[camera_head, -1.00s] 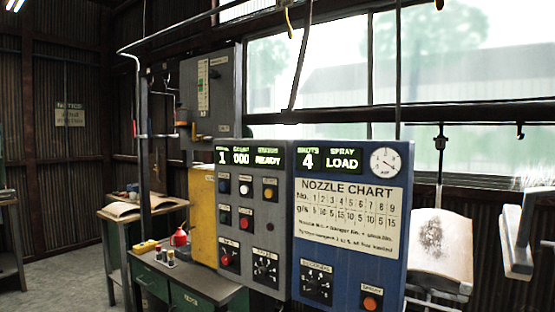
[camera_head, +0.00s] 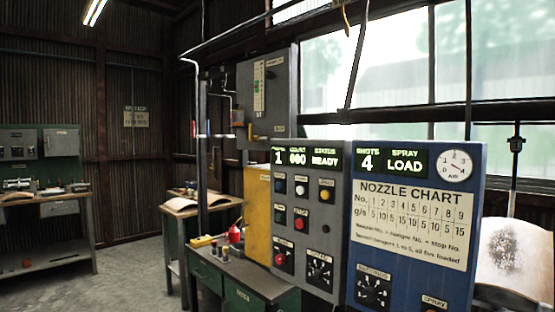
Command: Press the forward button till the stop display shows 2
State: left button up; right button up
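The grey control panel (camera_head: 320,210) stands right of the middle. Its green-lit display strip (camera_head: 306,157) reads 1, 000 and READY; the 1 is at the left end under a label too small to read surely. A larger red button (camera_head: 280,258) and a dial (camera_head: 319,271) sit lower. Neither gripper is in view.
A blue panel (camera_head: 415,270) adjoins on the right, showing 4 and LOAD above a nozzle chart (camera_head: 412,222). Open floor (camera_head: 130,280) lies to the left, before a workbench (camera_head: 45,235).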

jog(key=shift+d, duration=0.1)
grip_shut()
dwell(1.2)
